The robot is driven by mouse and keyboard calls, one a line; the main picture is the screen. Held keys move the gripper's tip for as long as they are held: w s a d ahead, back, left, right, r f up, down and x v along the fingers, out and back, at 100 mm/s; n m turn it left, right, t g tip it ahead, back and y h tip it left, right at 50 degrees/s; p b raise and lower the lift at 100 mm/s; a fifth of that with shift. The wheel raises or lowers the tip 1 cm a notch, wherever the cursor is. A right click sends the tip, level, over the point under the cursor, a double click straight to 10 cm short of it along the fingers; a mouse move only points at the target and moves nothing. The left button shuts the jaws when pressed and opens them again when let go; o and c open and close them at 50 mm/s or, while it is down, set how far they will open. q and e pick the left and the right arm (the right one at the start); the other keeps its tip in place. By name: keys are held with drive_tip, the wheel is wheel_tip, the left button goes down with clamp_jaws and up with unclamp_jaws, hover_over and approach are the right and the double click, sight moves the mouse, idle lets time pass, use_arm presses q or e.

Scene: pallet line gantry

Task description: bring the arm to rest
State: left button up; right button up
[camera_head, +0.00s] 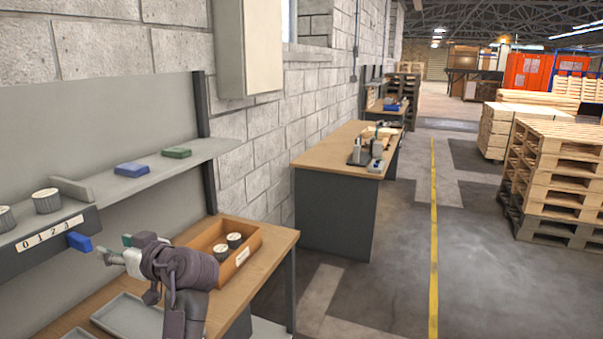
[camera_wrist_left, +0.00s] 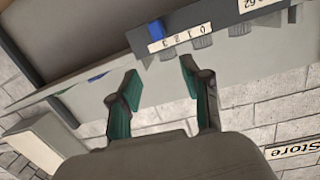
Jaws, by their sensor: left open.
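My left gripper (camera_head: 116,250) is in front of the grey shelf, above the workbench (camera_head: 265,237). Its teal-lined fingers are spread and nothing is between them. In the left wrist view the open gripper (camera_wrist_left: 160,84) shows with its two fingers apart, with the shelf and its number strip (camera_wrist_left: 176,40) beyond. A blue piece (camera_head: 78,241) sticks out by the strip, close to the fingertips in the head view; whether they touch it I cannot tell. My right gripper is not in view.
The shelf (camera_head: 195,160) holds a blue block (camera_head: 132,169), a green block (camera_head: 176,152) and ribbed cylinders. An orange-brown bin (camera_head: 255,240) with two ribbed cylinders and grey trays (camera_head: 130,316) are on the bench. Another bench (camera_head: 335,152) and pallets (camera_head: 560,165) stand beyond; the floor between is clear.

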use_arm(q)
drive_tip(key=s+d+f+m+h, duration=0.35)
drive_tip(key=s+f, duration=0.45)
drive_tip(key=f, duration=0.4)
drive_tip(key=s+d+f+m+h, duration=0.2)
drive_tip(key=s+f+m+h, duration=0.4)
drive_tip(key=f, duration=0.7)
drive_tip(key=s+d+f+m+g+h, duration=0.1)
drive_tip(key=s+d+f+m+h, duration=0.2)
drive_tip(key=s, duration=0.4)
drive_tip(key=s+d+f+g+h, duration=0.1)
drive_tip(key=s+d+f+g, duration=0.1)
drive_tip(key=s+d, duration=0.35)
drive_tip(key=s+d+f+m+g+h, duration=0.1)
drive_tip(key=s+d+f+m+h, duration=0.15)
drive_tip(key=s, duration=0.65)
wheel_tip(320, 180, down, 27)
drive_tip(key=s+g, duration=0.1)
drive_tip(key=s, duration=0.1)
drive_tip(key=s+a+f+g+y, duration=0.1)
drive_tip(key=s+a+f, duration=0.2)
drive_tip(key=s+f, duration=1.1)
drive_tip(key=shift+s+f+n, duration=0.2)
drive_tip(key=shift+s+n, duration=0.1)
drive_tip(key=shift+s, duration=0.6)
